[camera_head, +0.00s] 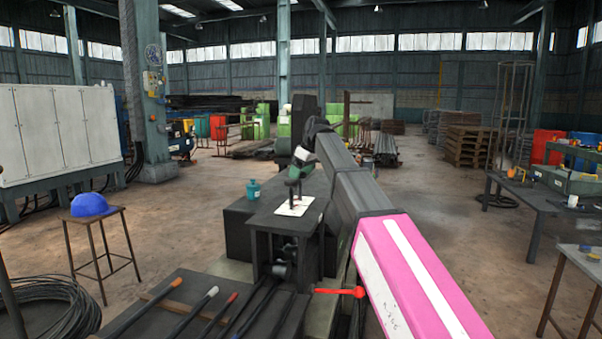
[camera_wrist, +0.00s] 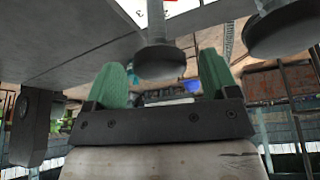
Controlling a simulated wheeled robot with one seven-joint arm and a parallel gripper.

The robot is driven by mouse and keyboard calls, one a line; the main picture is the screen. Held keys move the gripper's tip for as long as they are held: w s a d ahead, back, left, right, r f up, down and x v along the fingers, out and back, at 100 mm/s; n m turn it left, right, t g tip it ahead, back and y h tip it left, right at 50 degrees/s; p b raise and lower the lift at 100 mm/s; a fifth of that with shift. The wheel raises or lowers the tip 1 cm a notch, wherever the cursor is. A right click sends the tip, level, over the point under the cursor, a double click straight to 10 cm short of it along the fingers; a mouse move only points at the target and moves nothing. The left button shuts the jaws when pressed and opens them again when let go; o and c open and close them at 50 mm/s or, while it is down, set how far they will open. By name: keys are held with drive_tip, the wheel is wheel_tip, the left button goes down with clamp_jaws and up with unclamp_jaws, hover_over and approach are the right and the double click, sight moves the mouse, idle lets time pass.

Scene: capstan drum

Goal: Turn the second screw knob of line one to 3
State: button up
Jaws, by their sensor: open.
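My gripper (camera_head: 293,183), with green fingers, hangs over the dark machine in the camera_head view, close to a white plate (camera_head: 284,210). In the camera_wrist view my gripper (camera_wrist: 162,66) is open, its two green fingers spread apart with nothing held between them. A grey round screw knob (camera_wrist: 155,58) shows above and between the fingers; whether they touch it I cannot tell. A second grey knob (camera_wrist: 280,35) is at the upper right, outside the fingers. Part of a white plate (camera_wrist: 180,6) with dark and red marks shows at the top. Line numbers and knob settings are unreadable.
A teal bottle (camera_head: 253,189) stands left of the plate. A stool with a blue cap (camera_head: 93,205) is at left. Floor to the right is clear before the tables.

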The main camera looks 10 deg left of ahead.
drive_tip(key=c, duration=0.9)
